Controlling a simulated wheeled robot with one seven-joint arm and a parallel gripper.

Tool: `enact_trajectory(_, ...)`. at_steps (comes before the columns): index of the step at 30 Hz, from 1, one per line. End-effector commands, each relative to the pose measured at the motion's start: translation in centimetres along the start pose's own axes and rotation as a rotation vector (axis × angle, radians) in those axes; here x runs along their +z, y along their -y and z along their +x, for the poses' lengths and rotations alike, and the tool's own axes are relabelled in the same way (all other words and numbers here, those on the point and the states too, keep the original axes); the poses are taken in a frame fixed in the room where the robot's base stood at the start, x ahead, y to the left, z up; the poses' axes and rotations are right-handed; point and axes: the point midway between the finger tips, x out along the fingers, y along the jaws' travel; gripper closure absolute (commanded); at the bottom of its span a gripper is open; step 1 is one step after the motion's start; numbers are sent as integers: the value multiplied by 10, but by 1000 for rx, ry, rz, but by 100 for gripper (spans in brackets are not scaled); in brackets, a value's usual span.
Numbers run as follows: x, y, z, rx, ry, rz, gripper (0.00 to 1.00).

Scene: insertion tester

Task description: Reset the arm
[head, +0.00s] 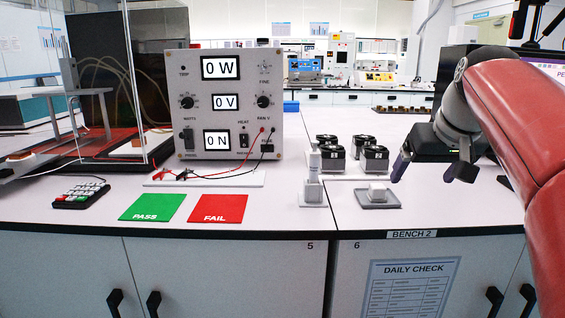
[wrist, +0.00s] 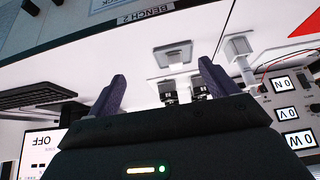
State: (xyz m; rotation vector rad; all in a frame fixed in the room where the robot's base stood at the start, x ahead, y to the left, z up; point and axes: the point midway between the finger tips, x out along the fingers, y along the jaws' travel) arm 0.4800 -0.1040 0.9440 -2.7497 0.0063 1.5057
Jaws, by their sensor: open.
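My red arm (head: 505,125) comes in from the right side of the head view and reaches over the right part of the bench. My gripper (head: 431,171) hangs above the bench, right of a small grey tray. Its two dark fingers are spread with nothing between them. In the wrist view my gripper (wrist: 162,72) also shows open and empty, with the picture turned upside down. It does not touch any object that I can see.
A grey upright fixture (head: 313,180), a meter panel (head: 224,103), and green PASS (head: 152,207) and red FAIL (head: 218,208) mats lie leftward. A dark monitor-like object stands behind my gripper.

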Motion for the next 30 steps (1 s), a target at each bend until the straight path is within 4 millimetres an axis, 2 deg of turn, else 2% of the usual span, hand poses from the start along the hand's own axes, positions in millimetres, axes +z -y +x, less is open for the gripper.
enact_trajectory(8,34,21,5,-8,13,7,15)
enact_trajectory(14,77,42,14,-12,28,13,15)
enact_trajectory(17,109,56,22,-14,37,13,15)
enact_trajectory(20,154,73,34,-14,48,10,15)
enact_trajectory(24,225,91,57,-9,61,2,15)
enact_trajectory(27,264,98,71,-5,68,-4,15)
enact_trajectory(30,287,101,81,-2,73,-8,15)
